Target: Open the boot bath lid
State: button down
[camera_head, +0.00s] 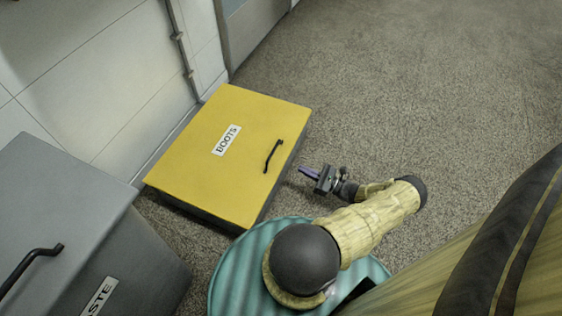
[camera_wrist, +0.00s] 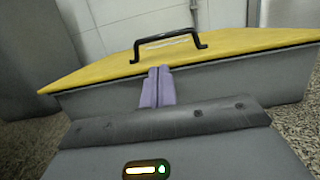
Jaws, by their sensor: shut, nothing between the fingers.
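The boot bath is a low grey box with a flat yellow lid (camera_head: 195,140) labelled BOOTS, standing against the wall in the head view. The lid is closed. A black bar handle (camera_head: 273,156) sits near its right edge. In the wrist view the handle (camera_wrist: 170,44) stands up from the yellow lid (camera_wrist: 105,69), ahead of my fingers. My gripper (camera_head: 303,171) is just right of the box, apart from the handle. In the wrist view my gripper's purple fingers (camera_wrist: 158,72) are shut together and empty, pointing at the box's front edge below the handle.
A grey bin (camera_head: 75,195) with a black handle stands at the left, its label partly cut off. A teal ribbed round object (camera_head: 232,276) lies below my arm. Pipes (camera_head: 180,45) run down the wall. The floor (camera_head: 420,90) to the right is clear.

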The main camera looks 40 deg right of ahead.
aim_at(281, 162)
jog(key=b+x, duration=0.3)
jog(key=x, duration=0.6)
jog(key=shift+w+a, duration=0.1)
jog(key=shift+a, duration=0.05)
jog(key=shift+w+a+r+b, duration=0.1)
jog(key=shift+w+r+b, duration=0.05)
jog(key=shift+w+b, duration=0.15)
jog(key=shift+w, duration=0.1)
